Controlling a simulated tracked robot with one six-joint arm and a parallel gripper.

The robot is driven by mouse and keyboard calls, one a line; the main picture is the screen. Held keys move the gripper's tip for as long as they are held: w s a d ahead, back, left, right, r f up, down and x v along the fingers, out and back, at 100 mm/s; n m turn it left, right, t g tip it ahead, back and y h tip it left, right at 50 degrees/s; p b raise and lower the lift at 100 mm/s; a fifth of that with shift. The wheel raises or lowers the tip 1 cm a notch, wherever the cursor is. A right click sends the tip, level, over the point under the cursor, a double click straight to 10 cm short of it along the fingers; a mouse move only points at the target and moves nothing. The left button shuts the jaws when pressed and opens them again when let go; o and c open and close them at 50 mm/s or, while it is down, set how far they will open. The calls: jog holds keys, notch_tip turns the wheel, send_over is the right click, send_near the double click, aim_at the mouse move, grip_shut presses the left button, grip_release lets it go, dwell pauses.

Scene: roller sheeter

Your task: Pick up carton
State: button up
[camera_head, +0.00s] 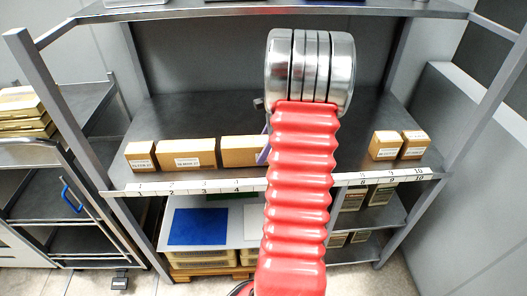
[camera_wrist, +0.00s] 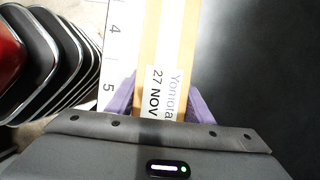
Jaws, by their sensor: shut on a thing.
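A tan carton with a white label reading "27 NOV" (camera_wrist: 165,100) lies between the two purple fingers of my gripper (camera_wrist: 158,108) in the wrist view. The fingers are shut on it, one on each side. In the head view this carton (camera_head: 240,150) is at the shelf's front edge, by marks 4 and 5. Its right end is hidden behind my red arm, where one purple finger (camera_head: 263,155) shows. I cannot tell whether it touches the shelf.
Two tan cartons (camera_head: 187,153) (camera_head: 140,155) stand to the left on the grey shelf (camera_head: 190,113). Two small cartons (camera_head: 385,146) (camera_head: 413,145) stand at the right. A numbered strip (camera_head: 200,186) runs along the front edge. The shelf behind is clear; an upper shelf (camera_head: 210,12) is above.

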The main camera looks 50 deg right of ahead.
notch_tip(320, 180, up, 10)
jog(key=shift+f, duration=0.2)
jog(key=shift+a, duration=0.1)
dwell(0.7)
